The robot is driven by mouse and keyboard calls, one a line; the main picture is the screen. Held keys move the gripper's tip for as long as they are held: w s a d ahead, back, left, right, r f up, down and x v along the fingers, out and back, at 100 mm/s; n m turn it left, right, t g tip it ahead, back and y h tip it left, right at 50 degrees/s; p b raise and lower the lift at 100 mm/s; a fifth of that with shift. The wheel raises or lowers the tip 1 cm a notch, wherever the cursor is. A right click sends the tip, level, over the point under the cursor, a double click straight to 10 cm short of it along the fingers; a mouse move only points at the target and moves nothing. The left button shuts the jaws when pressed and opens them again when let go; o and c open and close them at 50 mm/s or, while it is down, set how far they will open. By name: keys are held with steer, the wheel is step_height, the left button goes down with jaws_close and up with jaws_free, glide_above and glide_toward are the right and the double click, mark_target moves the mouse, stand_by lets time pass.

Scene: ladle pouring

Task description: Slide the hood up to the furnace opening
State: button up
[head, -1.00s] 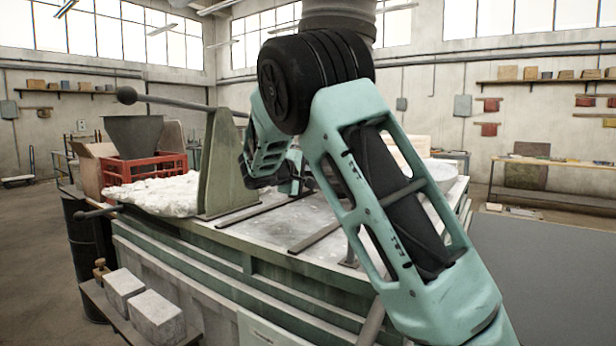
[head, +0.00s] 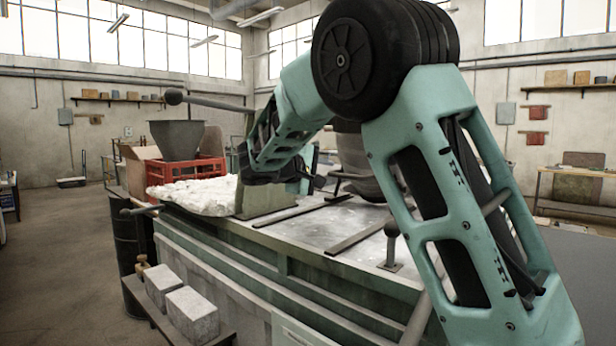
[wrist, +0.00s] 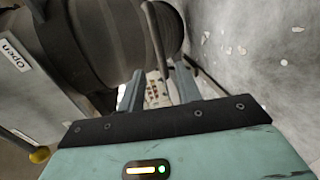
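A rounded grey metal body (head: 362,172), which looks like the hood, stands on the bench behind my arm, partly hidden. In the wrist view a dark ribbed rounded body (wrist: 105,40) fills the upper left, with a thin bar (wrist: 155,40) in front of it. My gripper (wrist: 160,84) has its two fingers apart, with the bar's lower end appearing between them; I cannot tell whether they touch it. In the head view my gripper (head: 316,180) is small and beside the grey body. I cannot make out the furnace opening.
Dark rails (head: 360,236) cross the bench top (head: 325,232). A short round-knobbed post (head: 391,245) stands near the front edge. White rubble (head: 195,194), a red crate (head: 185,170) and a grey funnel (head: 177,138) are at the left. Two pale blocks (head: 192,312) sit on a low shelf.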

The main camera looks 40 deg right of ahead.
steer(key=v, duration=0.6)
steer(key=shift+a+b, duration=0.15)
steer(key=shift+b, duration=0.15)
steer(key=s+a+f+n+y, duration=0.2)
steer(key=s+a+f+y, duration=0.25)
steer(key=a+f, duration=0.3)
steer(key=s+a+f+n+y, duration=0.2)
steer(key=s+a+f+y, duration=0.2)
steer(key=s+a+f, duration=0.4)
steer(key=s+a+f+g+y, duration=0.1)
steer(key=s+a+f+y, duration=0.1)
steer(key=s, duration=0.5)
steer(key=s+a+f+n+g+y, duration=0.1)
steer(key=s+a+f+y, duration=0.2)
steer(key=s+a, duration=0.3)
steer(key=s+a+f+g+y, duration=0.1)
steer(key=s+a+f+y, duration=0.1)
steer(key=s+a+f, duration=0.2)
steer(key=s+a, duration=0.2)
steer(key=s, duration=0.1)
steer(key=shift+s+a+f+p, duration=0.15)
steer(key=shift+s+p, duration=0.2)
steer(key=shift+y, duration=0.25)
